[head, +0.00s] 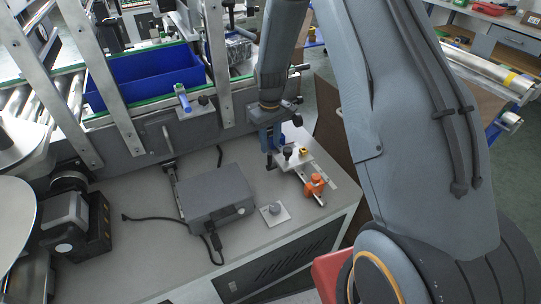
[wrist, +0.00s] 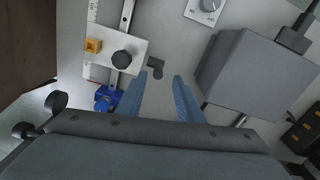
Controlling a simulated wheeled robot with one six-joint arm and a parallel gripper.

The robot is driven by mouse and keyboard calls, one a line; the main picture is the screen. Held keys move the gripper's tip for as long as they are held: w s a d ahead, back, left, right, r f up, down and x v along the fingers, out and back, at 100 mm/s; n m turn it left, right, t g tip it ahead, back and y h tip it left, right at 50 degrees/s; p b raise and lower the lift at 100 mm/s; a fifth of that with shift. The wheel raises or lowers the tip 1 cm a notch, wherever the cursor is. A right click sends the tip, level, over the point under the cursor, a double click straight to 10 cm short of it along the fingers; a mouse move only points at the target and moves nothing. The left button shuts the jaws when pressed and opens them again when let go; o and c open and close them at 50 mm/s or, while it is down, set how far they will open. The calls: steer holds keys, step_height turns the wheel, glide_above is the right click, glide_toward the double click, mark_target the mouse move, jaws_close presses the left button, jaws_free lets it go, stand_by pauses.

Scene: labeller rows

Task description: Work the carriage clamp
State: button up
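The carriage is a pale plate (wrist: 114,62) on a metal rail, with a black round knob (wrist: 122,59) and a yellow block (wrist: 93,46). The carriage also shows in the head view (head: 293,163). A small black L-shaped part (wrist: 155,67), possibly the clamp lever, is beside the plate; I cannot tell whether they are joined. My gripper (wrist: 159,79) points down with its blue fingers apart and nothing between them. The black part appears just beyond the fingertips, near the left one. In the head view my gripper (head: 270,146) is just left of the carriage, its fingertips partly unclear.
An orange part (head: 315,184) is at the rail's front end; a blue one (wrist: 107,98) is at the other. A grey box (head: 216,195) with a cable stands left, a dial plate (head: 274,213) in front. A conveyor with a blue bin (head: 150,78) runs behind.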

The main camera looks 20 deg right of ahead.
mark_target(270, 165)
steer(key=shift+w+f, duration=0.35)
steer(key=shift+f, duration=0.25)
steer(key=shift+f+p, duration=1)
steer(key=shift+f, duration=2.8)
jaws_close()
